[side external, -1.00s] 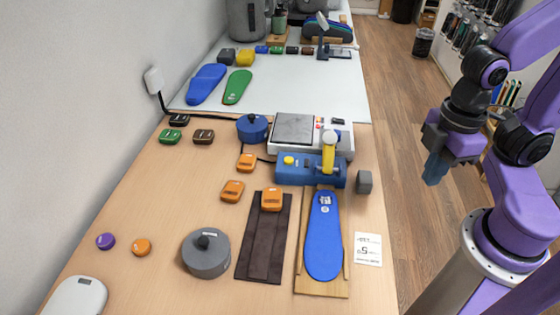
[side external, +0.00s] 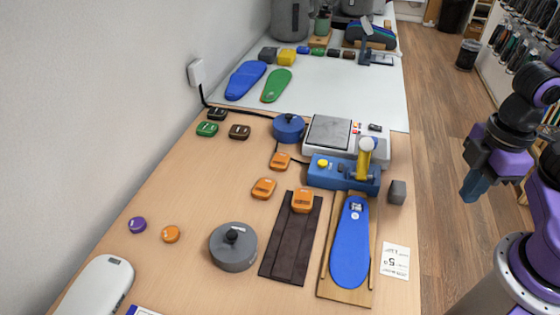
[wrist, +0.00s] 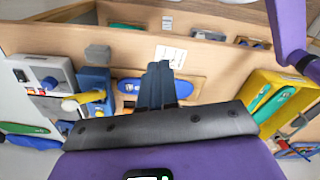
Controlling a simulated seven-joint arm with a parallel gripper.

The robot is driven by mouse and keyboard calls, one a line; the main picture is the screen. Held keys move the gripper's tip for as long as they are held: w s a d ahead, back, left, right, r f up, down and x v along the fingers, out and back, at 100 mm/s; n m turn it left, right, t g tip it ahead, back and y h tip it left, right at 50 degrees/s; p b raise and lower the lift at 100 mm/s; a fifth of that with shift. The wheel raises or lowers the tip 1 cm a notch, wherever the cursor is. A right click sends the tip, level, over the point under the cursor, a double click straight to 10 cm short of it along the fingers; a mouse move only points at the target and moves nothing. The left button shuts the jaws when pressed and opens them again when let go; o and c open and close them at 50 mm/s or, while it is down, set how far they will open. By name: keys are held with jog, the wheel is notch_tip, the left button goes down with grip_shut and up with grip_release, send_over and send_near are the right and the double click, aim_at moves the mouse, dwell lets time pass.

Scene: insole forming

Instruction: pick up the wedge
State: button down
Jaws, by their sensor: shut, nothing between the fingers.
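Several small wedge-like blocks lie on the wooden table; I cannot tell which is the task's wedge. Orange ones are an upper block (side external: 280,161), a middle block (side external: 264,188) and one (side external: 302,201) on a dark brown strip. Green (side external: 207,129), black (side external: 217,114) and brown (side external: 239,131) blocks lie further back at left. My gripper (side external: 472,190) is off the table's right side, pointing down, shut and empty, well apart from all of them. In the wrist view my gripper's fingers (wrist: 160,85) are together, with nothing between them.
A blue insole (side external: 350,245) lies on a wooden board, with a blue press (side external: 342,172) with a yellow lever behind it. A grey cube (side external: 397,192) stands at the table's right edge. A grey round pot (side external: 233,247) stands left of the strip. The air around my gripper is clear.

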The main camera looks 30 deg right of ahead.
jog(key=shift+c, duration=1.6)
grip_release()
jog(key=n+h, duration=0.1)
jog(key=n, duration=1.3)
send_over(280, 160)
jog(key=shift+t, duration=0.4)
jog(key=f, duration=1.2)
jog(key=shift+s+a+f, duration=0.15)
jog(key=shift+a+f, duration=0.15)
jog(key=shift+a, duration=0.05)
jog(key=shift+d+f, duration=0.2)
jog(key=shift+f, duration=1.1)
jog(key=shift+d+f, duration=0.15)
jog(key=shift+f, duration=1.15)
